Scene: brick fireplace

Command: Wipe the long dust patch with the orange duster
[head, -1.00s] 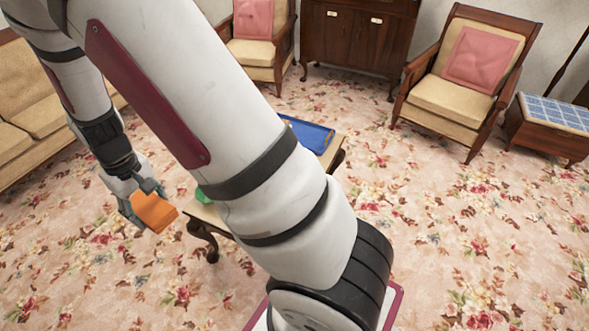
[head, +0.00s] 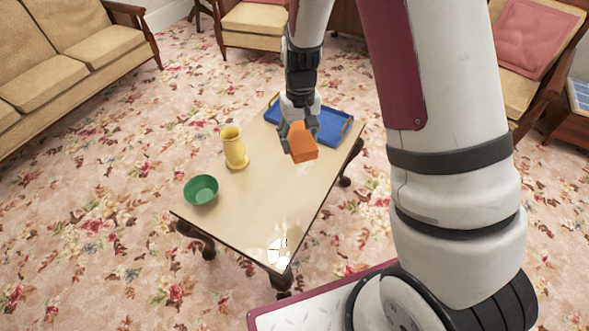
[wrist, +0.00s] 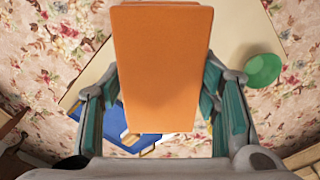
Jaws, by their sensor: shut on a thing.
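My gripper (head: 299,132) is shut on the orange duster (head: 304,150) and holds it over the right side of the low table (head: 250,215), near the blue tray. I cannot tell whether the duster touches the tabletop. In the wrist view the duster (wrist: 162,68) is a flat orange block between the two fingers, covering much of the table behind it. I cannot make out the long dust patch in either view; a bright white glare lies at the table's near corner.
A blue tray (head: 334,128) lies at the table's far end. A yellow vase (head: 235,148) and a green bowl (head: 201,190) stand along its left side. The near middle of the table is clear. A sofa (head: 75,50) and armchairs stand around it on flowered carpet.

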